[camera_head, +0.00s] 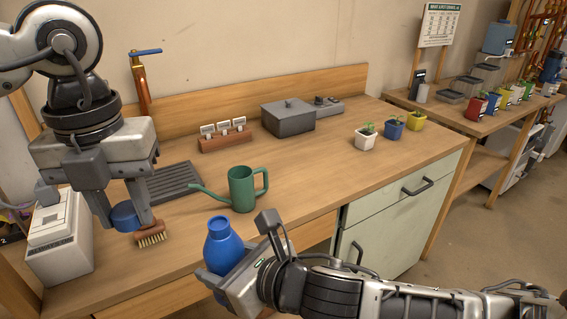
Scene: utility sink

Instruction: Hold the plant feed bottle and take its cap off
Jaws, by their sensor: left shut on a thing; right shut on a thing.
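The blue plant feed bottle (222,249) stands upright, held in front of the bench's front edge. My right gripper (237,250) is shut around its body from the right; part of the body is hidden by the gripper. My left gripper (126,221) is to the left of the bottle, pointing down, shut on a round blue cap (124,214). The cap is apart from the bottle, above the bench near the brush. The bottle's top shows a narrower blue neck.
A wooden brush (151,235) lies just beside the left fingertips. A green watering can (242,189) stands behind the bottle. A white box (60,240) is at the left, a dark slotted tray (174,183) behind. The bench middle is clear.

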